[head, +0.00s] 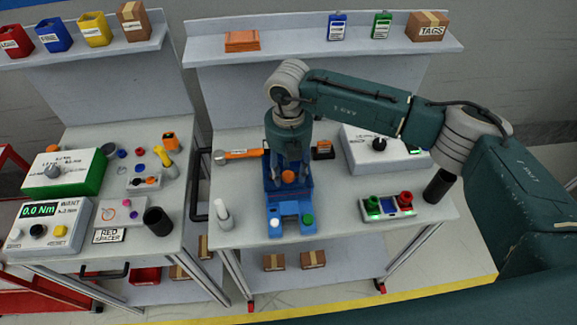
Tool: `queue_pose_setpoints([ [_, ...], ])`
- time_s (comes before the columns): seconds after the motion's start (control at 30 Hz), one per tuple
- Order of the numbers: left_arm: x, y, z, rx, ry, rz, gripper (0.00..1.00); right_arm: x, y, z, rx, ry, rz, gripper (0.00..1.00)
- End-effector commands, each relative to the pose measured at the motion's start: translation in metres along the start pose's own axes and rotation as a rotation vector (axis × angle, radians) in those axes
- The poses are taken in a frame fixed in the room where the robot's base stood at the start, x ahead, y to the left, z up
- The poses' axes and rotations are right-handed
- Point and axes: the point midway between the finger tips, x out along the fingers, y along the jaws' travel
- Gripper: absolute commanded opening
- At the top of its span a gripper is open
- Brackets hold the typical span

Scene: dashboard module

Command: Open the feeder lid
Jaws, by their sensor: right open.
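The feeder appears to be the blue unit (291,224) at the front middle of the right-hand bench. It has a white button and a green button at its front and an orange round part (288,177) further back. My right gripper (289,168) points down over the back part of the blue unit, near the orange part, with its fingers apart. Whether it touches the unit cannot be told. The gripper hides much of the back of the unit, so the lid and its position are not clear. My left gripper is not in view.
A white bottle (223,212) stands at the bench's left front. A box with red and green knobs (388,207) and a black cup (438,186) are at right. A white box (375,151) stands behind.

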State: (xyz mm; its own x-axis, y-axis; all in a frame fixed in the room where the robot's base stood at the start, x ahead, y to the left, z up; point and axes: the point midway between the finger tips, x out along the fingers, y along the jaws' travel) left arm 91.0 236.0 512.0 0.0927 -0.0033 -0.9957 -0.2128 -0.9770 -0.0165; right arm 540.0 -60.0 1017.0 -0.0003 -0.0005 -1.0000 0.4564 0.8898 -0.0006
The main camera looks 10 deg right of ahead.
Motion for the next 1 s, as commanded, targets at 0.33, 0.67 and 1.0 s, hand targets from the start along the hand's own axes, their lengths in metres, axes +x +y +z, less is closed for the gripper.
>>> queue_pose_setpoints([
  [0.33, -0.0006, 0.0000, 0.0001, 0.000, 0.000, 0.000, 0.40, 0.0029, 0.0002, -0.0002, -0.001, 0.000, 0.000, 0.35],
  [0.67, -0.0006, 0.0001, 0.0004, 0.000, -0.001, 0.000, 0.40, 0.0023, 0.0001, 0.0005, -0.001, -0.002, 0.000, 0.00],
  [1.0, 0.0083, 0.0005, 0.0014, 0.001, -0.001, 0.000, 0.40, -0.0041, 0.0023, 0.0056, 0.001, -0.007, 0.003, 0.00],
])
